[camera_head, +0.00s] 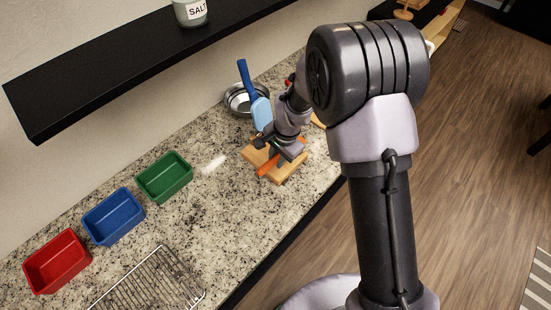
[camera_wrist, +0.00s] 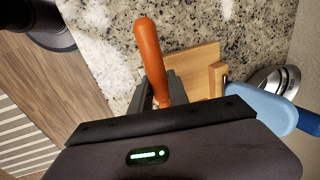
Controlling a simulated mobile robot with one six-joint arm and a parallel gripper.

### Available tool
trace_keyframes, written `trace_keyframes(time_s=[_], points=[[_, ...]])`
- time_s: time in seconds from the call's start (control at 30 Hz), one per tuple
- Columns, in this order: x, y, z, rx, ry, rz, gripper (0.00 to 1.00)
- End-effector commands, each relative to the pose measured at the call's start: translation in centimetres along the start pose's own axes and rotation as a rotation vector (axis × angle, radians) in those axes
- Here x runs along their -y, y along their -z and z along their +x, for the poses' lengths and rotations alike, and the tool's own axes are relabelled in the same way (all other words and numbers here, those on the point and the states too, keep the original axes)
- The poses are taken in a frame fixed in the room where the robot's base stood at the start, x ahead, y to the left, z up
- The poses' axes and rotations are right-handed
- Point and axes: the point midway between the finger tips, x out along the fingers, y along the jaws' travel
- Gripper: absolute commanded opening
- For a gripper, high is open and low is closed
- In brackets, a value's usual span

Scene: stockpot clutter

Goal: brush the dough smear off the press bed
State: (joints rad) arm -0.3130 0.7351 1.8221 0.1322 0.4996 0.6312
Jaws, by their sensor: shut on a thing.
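My gripper (camera_head: 275,158) is shut on an orange-handled tool (camera_head: 267,166), low over the wooden press bed (camera_head: 289,175). In the wrist view, my gripper (camera_wrist: 160,93) has a dark finger on each side of the orange handle (camera_wrist: 149,48), which points away from the camera. The tool's working end is hidden, so I cannot tell whether it touches the bed. The light wooden bed (camera_wrist: 195,62) lies beyond the fingers, with a raised wooden block at its right. I cannot make out the dough smear in either view.
Green (camera_head: 164,178), blue (camera_head: 113,217) and red (camera_head: 57,262) bins and a wire rack (camera_head: 150,285) lie left. A black shelf (camera_head: 120,70) overhangs.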

Motion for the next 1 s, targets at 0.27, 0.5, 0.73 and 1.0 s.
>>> trace_keyframes(time_s=[0.27, 0.5, 0.73, 1.0], points=[[0.0, 0.0, 0.1, 0.000, 0.000, 0.000, 0.00], [-0.1, 0.0, 0.6, 0.003, 0.000, 0.000, 0.00], [-0.7, 0.0, 3.2, 0.022, 0.000, -0.001, 0.00], [-0.6, 0.0, 3.0, 0.025, 0.000, -0.001, 0.00]])
